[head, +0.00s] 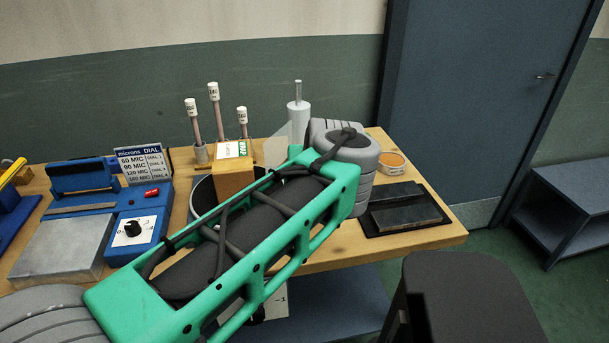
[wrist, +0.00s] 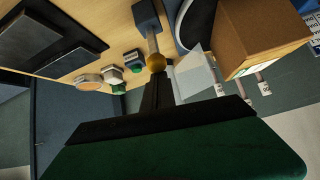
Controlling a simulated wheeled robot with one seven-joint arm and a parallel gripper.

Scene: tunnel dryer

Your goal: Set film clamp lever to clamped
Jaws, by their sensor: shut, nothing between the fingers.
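In the wrist view a lever, apparently the film clamp lever, shows as a short metal rod with a yellow ball knob (wrist: 156,63) on a blue-grey base (wrist: 147,15). My gripper (wrist: 157,85) is shut and empty, its dark fingertips just below the ball in that picture. I cannot tell whether they touch it. In the head view my green arm reaches across the bench and hides the lever and my gripper. No clamped or unclamped marking is readable.
An orange-brown box (head: 234,178) stands beside several rods with white tags (head: 213,92). A blue unit with a black dial (head: 133,229) is at left. Dark slabs (head: 405,215) and a round orange-topped tin (head: 391,160) lie at the bench's right end. A dark stool (head: 465,290) stands in front.

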